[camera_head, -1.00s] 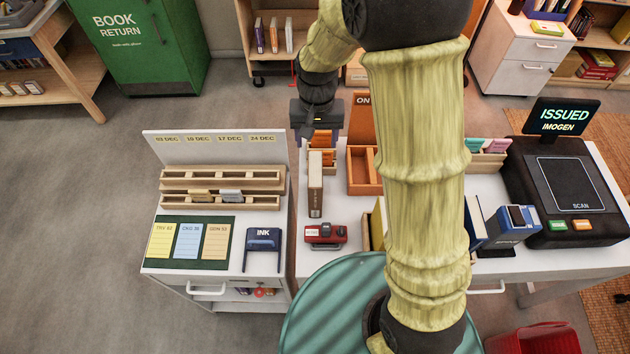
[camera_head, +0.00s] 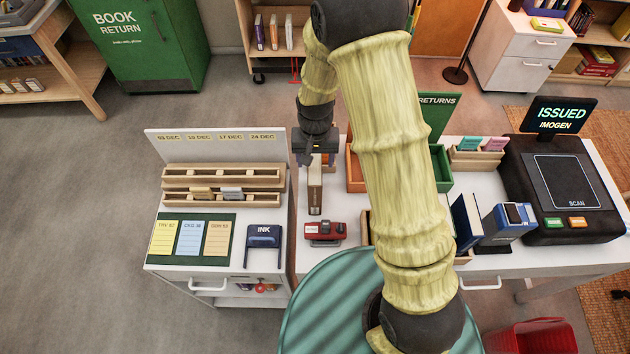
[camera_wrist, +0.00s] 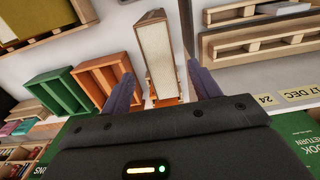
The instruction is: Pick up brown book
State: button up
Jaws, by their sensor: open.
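The brown book (camera_head: 315,188) stands on the white desk, narrow and with pale page edges upward, just right of the gap between the two desks. My gripper (camera_head: 317,160) is over its far end, pointing down. In the wrist view the book (camera_wrist: 160,60) lies ahead between the two open fingers (camera_wrist: 161,85), with a gap to each finger. The gripper holds nothing. My wrist hides part of the book's far end in the head view.
A red stamp (camera_head: 325,233) sits nearer on the desk. An orange tray (camera_head: 355,172) and green tray (camera_head: 442,170) stand to the right. Wooden racks (camera_head: 222,178) and an ink pad (camera_head: 263,240) are on the left desk. My arm hides the desk's middle.

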aim_at(315, 168)
jog(key=shift+f, duration=1.5)
jog(key=shift+f+p, duration=0.15)
jog(key=shift+p, duration=0.15)
jog(key=shift+w+f+p, duration=0.15)
jog(key=shift+f+p, duration=0.35)
jog(key=shift+f, duration=0.75)
jog(key=shift+w+f+p, duration=0.1)
jog(key=shift+f+p, duration=0.35)
jog(key=shift+f, duration=0.75)
jog(key=shift+c, duration=0.4)
grip_shut()
